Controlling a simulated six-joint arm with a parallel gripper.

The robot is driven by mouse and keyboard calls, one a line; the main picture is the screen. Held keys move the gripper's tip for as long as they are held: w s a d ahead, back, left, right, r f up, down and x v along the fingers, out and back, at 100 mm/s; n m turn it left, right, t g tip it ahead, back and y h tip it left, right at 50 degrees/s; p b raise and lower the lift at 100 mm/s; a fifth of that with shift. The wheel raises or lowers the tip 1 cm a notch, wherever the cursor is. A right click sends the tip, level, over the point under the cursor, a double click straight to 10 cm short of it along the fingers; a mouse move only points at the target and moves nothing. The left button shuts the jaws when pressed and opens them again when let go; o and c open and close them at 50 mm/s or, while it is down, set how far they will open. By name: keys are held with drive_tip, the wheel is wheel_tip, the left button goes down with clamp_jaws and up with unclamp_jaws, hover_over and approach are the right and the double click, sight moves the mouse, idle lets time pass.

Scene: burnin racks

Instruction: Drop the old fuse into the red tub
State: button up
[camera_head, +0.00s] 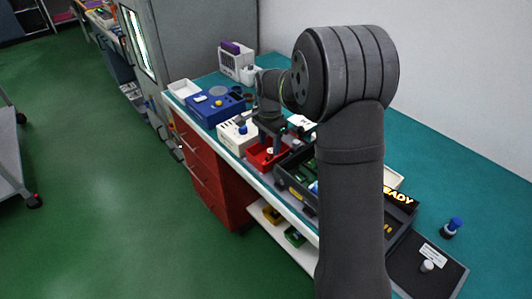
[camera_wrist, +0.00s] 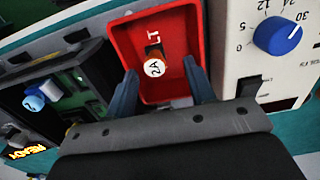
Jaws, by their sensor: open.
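The red tub (camera_head: 258,162) stands on the bench, below my gripper (camera_head: 277,143) in the head view. In the wrist view the red tub (camera_wrist: 179,27) lies straight ahead, with the letters "LT" visible inside. A fuse (camera_wrist: 153,67) with a brown-orange body and a white end marked "2A" appears within the tub's outline, between my fingers in the picture. My gripper (camera_wrist: 160,76) is open, with a gap between each finger and the fuse. Whether the fuse touches the tub floor is hard to tell.
A white timer box with a blue knob (camera_wrist: 278,36) stands close beside the tub. On the other side is a dark rack (camera_wrist: 88,62) with a blue-capped part (camera_wrist: 36,101). A blue box (camera_head: 214,104) and white tray (camera_head: 184,88) stand farther back.

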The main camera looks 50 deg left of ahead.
wheel_tip(320, 180, up, 17)
idle(0.4)
wheel_tip(320, 180, down, 18)
drive_tip(key=shift+r, duration=1.35)
drive_tip(key=shift+f, duration=0.1)
